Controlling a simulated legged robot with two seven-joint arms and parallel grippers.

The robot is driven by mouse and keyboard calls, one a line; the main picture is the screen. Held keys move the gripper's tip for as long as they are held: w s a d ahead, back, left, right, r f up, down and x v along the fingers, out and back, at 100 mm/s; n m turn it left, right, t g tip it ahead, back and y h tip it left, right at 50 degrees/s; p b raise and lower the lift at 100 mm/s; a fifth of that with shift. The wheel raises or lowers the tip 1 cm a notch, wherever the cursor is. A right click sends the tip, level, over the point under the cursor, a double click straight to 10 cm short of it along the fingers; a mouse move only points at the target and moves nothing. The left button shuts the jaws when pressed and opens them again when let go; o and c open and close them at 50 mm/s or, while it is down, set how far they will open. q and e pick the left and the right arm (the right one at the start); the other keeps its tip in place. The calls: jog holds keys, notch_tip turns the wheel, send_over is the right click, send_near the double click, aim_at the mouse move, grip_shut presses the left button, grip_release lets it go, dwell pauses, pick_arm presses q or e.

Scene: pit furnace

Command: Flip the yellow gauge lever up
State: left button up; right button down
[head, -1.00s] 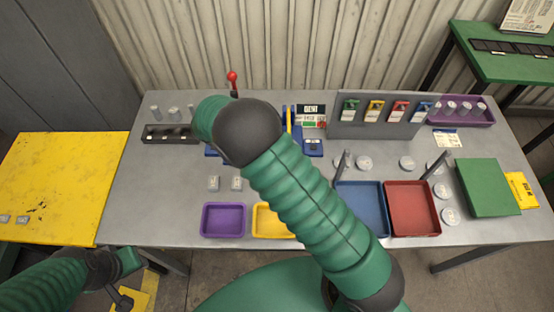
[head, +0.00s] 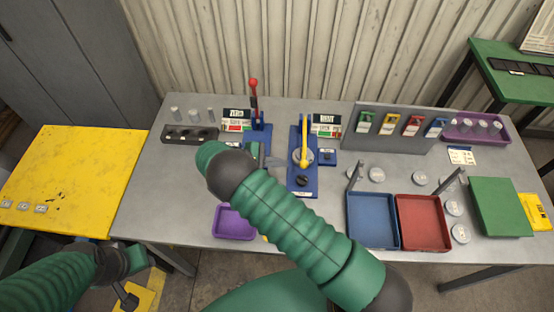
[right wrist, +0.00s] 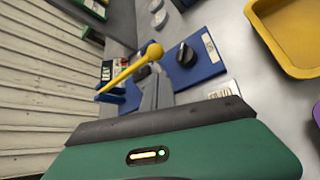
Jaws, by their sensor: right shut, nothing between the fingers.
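The yellow lever (head: 304,138) is mounted on a blue base (head: 301,183) near the middle of the bench. It slopes forward from its far mount, with its ball end toward me. The right wrist view shows its yellow stem and ball (right wrist: 154,51) just beyond my fingers. My right gripper (head: 272,162) is shut and empty, just left of the lever base in the head view; my arm partly hides it. The shut fingers also show in the right wrist view (right wrist: 156,92), where contact with the lever cannot be told. My left gripper (head: 127,298) hangs low at left, away from the bench.
A red-knobbed lever (head: 253,92) stands upright left of the yellow one. A black knob (right wrist: 185,54) sits on the blue base. Purple (head: 235,222), blue (head: 372,220) and red (head: 424,222) trays line the front. A grey panel (head: 391,130) with coloured switches stands at right.

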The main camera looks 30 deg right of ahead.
jog(key=p+x, duration=0.1)
jog(key=x, duration=0.4)
jog(key=shift+d+f, duration=0.15)
jog(key=shift+d, duration=0.25)
jog(key=shift+d+f, duration=0.2)
jog(key=shift+d, duration=0.05)
jog(key=shift+a+r, duration=0.1)
jog(key=shift+a, duration=0.1)
